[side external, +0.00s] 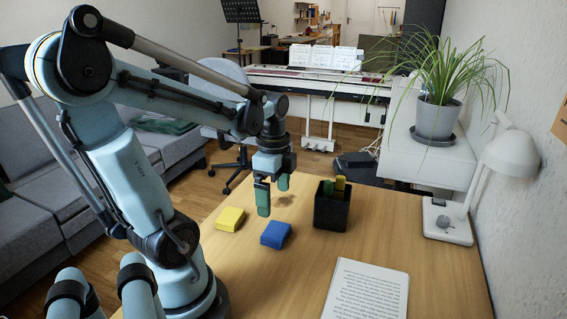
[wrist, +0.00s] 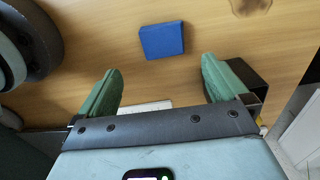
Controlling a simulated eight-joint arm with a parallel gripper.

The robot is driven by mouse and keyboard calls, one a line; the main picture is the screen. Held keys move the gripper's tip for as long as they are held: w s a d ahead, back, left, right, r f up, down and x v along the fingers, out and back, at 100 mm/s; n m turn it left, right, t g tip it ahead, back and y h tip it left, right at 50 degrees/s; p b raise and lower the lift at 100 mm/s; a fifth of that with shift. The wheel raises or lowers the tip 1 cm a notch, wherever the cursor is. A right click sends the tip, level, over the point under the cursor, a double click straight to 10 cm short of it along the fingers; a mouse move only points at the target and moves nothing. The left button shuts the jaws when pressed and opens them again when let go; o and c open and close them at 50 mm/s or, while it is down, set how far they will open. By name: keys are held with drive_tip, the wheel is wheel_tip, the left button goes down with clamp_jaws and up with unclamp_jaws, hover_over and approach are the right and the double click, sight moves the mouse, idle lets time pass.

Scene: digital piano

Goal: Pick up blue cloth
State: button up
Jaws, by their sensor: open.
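The blue cloth (side external: 276,234) is a small folded block lying flat on the wooden table, between a yellow cloth and a black pen holder. In the wrist view the blue cloth (wrist: 162,40) lies beyond the fingertips, near the top middle, fully visible. My gripper (side external: 273,200) has green fingers pointing down and hangs above the table near the blue cloth, not touching it. In the wrist view my gripper (wrist: 160,66) is open, its two fingers wide apart with nothing between them.
The yellow cloth (side external: 230,219) lies left of the blue one. The black pen holder (side external: 330,212) stands to the right, and it shows behind a finger in the wrist view (wrist: 246,76). Printed paper (side external: 367,292) lies in front. A white lamp (side external: 448,219) stands at the right edge.

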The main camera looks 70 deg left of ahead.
sight(276, 229)
drive_tip(key=shift+w+a+f, duration=0.1)
drive_tip(key=shift+w+f, duration=0.05)
drive_tip(key=shift+f, duration=2.35)
drive_tip(key=shift+w+a+f, duration=0.1)
drive_tip(key=shift+f, duration=2.35)
drive_tip(key=c, duration=0.9)
drive_tip(key=shift+c, duration=0.2)
drive_tip(key=shift+r, duration=0.2)
drive_tip(key=shift+r, duration=0.5)
drive_tip(key=r, duration=0.3)
drive_tip(key=shift+d, duration=0.25)
drive_tip(key=d+r, duration=0.6)
drive_tip(key=d, duration=0.5)
drive_tip(key=shift+d+r, duration=0.15)
drive_tip(key=shift+r, duration=0.15)
